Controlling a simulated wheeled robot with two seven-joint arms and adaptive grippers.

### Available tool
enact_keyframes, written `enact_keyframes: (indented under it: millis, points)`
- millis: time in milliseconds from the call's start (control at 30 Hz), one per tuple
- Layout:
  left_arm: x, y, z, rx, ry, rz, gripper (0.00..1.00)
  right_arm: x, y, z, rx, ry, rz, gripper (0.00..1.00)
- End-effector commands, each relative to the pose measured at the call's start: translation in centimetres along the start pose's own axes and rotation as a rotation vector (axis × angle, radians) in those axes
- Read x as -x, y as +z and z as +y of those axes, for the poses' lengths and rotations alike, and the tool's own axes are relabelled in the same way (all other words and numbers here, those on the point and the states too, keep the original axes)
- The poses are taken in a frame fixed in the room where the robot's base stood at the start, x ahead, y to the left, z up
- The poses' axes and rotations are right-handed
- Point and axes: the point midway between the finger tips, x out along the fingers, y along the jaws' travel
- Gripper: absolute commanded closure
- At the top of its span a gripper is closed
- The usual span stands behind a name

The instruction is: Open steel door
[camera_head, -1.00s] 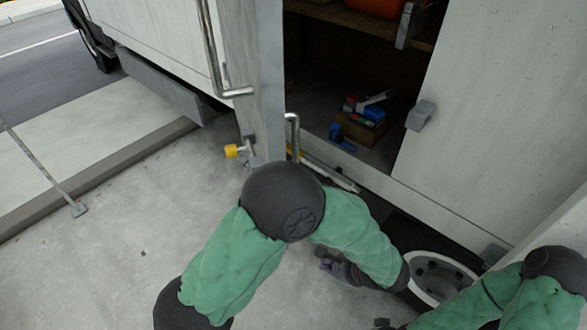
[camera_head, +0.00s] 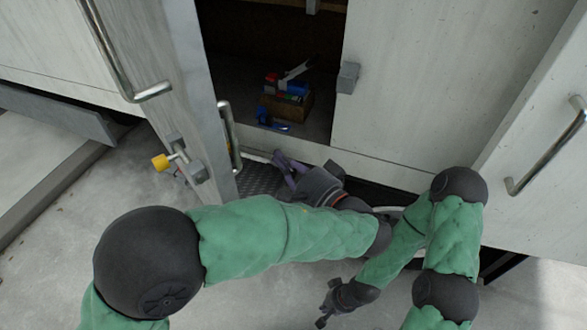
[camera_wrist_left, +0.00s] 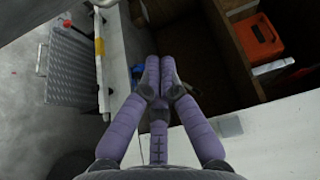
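A pale door (camera_head: 170,75) with metal handles stands swung outward at the left of the truck's opening. Its long outer handle (camera_head: 107,50) and shorter inner handle (camera_head: 230,135) show. A second pale door (camera_head: 535,120), with a handle (camera_head: 548,150), stands at the right. My left gripper (camera_head: 286,162) is at the opening's sill, right of the inner handle and apart from it. In the left wrist view its purple fingers (camera_wrist_left: 160,72) are together with nothing seen between them. My right gripper (camera_head: 328,303) hangs low over the ground, away from both doors; its finger state is unclear.
Inside the dark compartment, a small wooden box (camera_head: 287,106) holds colourful items. An orange case (camera_wrist_left: 258,38) sits on a shelf in the left wrist view. Bare concrete (camera_head: 60,220) lies at the left.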

Motion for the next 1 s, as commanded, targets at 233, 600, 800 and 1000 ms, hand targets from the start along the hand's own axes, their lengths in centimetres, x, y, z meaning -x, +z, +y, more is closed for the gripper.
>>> enact_keyframes:
  millis: [233, 600, 800, 1000]
  points:
    - [-4.2, 0.6, -0.1, 0.0, 0.001, -0.001, 1.0, 0.5, 0.0, -0.2, 0.0, 0.0, 0.0, 1.0]
    - [-4.8, 3.8, 0.0, 0.0, 0.002, 0.0, 1.0, 0.8, 0.1, -0.3, 0.0, 0.0, 0.0, 1.0]
    - [-4.8, 3.9, 0.1, 0.0, 0.002, 0.0, 1.0, 0.8, 0.0, -0.3, 0.0, 0.0, 0.0, 1.0]
    - [-4.8, 3.9, 0.0, 0.0, 0.002, 0.001, 1.0, 0.8, 0.0, -0.3, 0.0, 0.0, 0.0, 1.0]
